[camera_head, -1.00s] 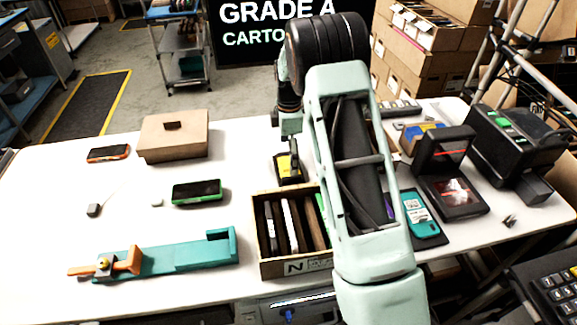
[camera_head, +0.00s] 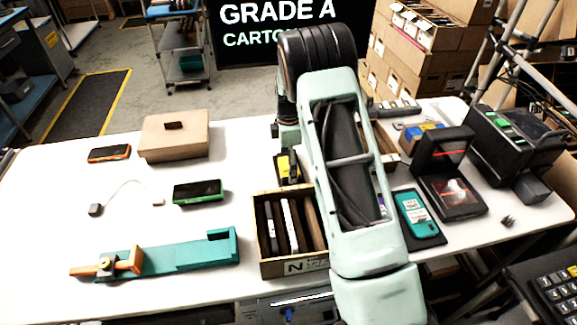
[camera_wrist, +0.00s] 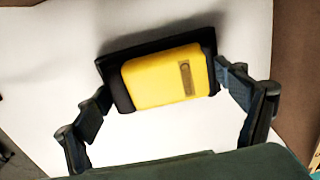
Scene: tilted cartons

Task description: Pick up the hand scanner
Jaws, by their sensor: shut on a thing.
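The hand scanner (camera_wrist: 160,78) has a yellow body with black ends and a dark block behind it. In the wrist view my gripper (camera_wrist: 165,90) has a finger pressed against each end of it, so it is shut on the scanner. In the head view the scanner (camera_head: 289,168) shows as a small yellow and black shape behind the open carton. There my arm covers its right side, and my gripper is mostly hidden. I cannot tell whether the scanner touches the table.
An open carton (camera_head: 288,267) with upright phones stands just in front of the scanner. A closed brown box (camera_head: 174,141), a green-edged phone (camera_head: 197,191) and a teal fixture (camera_head: 190,259) lie to the left. A black scanning stand (camera_head: 455,195) and a printer (camera_head: 512,145) stand right.

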